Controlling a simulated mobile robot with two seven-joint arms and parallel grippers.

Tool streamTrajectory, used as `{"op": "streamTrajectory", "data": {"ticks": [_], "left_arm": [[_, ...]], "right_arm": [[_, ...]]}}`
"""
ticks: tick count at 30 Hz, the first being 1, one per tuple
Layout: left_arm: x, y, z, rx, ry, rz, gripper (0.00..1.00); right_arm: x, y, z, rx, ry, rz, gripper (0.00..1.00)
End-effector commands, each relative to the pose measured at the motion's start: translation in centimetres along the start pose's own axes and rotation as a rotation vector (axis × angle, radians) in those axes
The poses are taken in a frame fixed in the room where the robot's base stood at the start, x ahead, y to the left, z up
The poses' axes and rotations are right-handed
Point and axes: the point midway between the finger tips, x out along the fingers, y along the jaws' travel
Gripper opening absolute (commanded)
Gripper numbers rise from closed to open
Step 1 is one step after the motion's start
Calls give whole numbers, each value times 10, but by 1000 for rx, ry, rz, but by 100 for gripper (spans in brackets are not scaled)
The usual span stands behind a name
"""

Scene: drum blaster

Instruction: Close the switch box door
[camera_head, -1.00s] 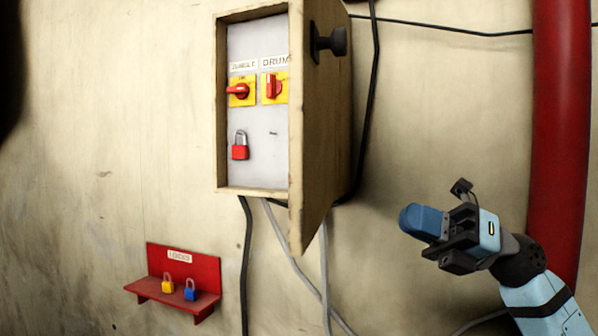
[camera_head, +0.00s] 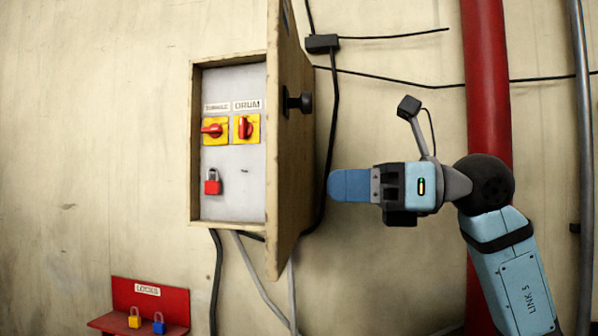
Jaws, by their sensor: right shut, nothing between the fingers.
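The switch box (camera_head: 194,150) is a wooden box on the wall. Its door (camera_head: 288,150) stands open at the right, swung out toward me, with a black knob (camera_head: 300,102) on its right-hand face. Inside are two red rotary switches on yellow plates (camera_head: 215,131) and a red padlock (camera_head: 212,183). My right gripper (camera_head: 350,186) is shut and empty, with its blue fingers pointing left. It is right of the door and below the knob, and appears apart from the door. My left gripper is not in view.
A red lock shelf (camera_head: 150,300) with a yellow and a blue padlock is on the wall at lower left. A red pipe (camera_head: 485,70) runs vertically behind my right arm. Cables hang below and right of the box. Wall left of the box is clear.

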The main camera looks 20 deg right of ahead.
Motion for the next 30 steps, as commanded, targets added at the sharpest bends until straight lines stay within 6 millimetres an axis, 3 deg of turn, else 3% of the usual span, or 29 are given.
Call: {"op": "streamTrajectory", "data": {"ticks": [3,10,30], "left_arm": [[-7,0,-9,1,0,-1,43],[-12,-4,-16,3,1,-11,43],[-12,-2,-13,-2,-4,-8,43]], "right_arm": [[24,0,3,3,0,4,0],[51,-1,1,3,0,1,0],[60,-2,-1,2,-1,-15,0]]}}
